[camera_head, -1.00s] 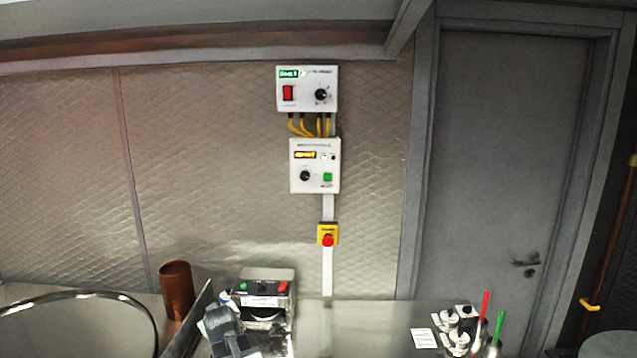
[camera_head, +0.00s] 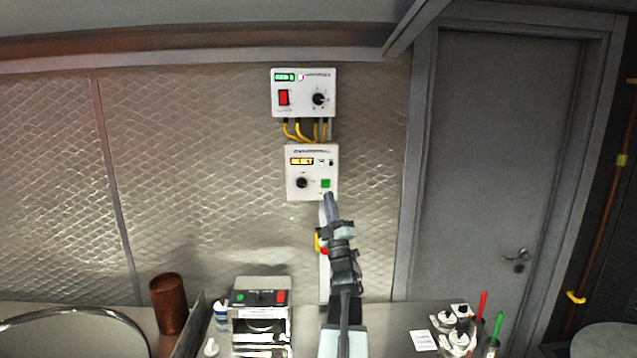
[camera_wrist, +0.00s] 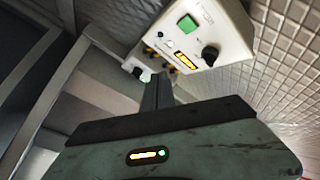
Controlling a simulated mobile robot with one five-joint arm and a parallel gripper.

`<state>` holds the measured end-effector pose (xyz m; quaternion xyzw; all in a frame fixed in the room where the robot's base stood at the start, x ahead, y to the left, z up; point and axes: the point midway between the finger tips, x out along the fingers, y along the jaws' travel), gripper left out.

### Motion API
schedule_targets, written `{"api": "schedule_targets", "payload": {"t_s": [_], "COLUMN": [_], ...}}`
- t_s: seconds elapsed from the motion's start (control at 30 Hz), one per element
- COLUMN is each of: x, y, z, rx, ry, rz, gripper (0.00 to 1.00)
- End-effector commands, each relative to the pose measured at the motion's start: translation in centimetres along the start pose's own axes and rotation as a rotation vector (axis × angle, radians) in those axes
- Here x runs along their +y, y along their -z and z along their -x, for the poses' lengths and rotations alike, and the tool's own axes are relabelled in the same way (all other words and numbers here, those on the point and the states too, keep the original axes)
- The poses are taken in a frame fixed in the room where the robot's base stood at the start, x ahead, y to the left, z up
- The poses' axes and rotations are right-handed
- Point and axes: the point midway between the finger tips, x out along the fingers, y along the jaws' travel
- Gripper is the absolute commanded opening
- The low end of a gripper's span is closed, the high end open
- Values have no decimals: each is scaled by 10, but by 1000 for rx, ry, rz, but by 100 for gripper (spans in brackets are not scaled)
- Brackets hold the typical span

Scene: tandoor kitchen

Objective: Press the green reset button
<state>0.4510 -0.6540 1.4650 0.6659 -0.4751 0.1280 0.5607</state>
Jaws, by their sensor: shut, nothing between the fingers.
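The green reset button (camera_head: 326,183) is at the lower right of the lower white control box (camera_head: 298,191) on the wall. The box's amber display reads RESET. My gripper (camera_head: 329,198) is shut and empty, with its tip just below the button in the head view. Whether it touches the box cannot be told there. In the wrist view the green button (camera_wrist: 187,25) and box (camera_wrist: 222,22) are at the top, and my shut fingers (camera_wrist: 157,75) point toward the box with the button visible beyond them.
An upper white box (camera_head: 323,76) with a red switch and a dial hangs above, joined by yellow cables. A red and yellow stop button is partly hidden behind my arm. A small machine (camera_head: 261,297), a brown cylinder (camera_head: 169,303) and utensils stand on the counter. A grey door (camera_head: 495,150) is at right.

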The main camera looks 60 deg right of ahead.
Motion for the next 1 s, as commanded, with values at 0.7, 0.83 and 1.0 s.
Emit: {"api": "schedule_targets", "payload": {"t_s": [0.7, 0.83, 1.0], "x": [-24, -34, -46], "y": [-14, -24, -34], "z": [-27, -41, -57], "rx": [5, 5, 5], "ry": [4, 4, 4], "rz": [-8, -8, -8], "gripper": [0, 0, 0]}}
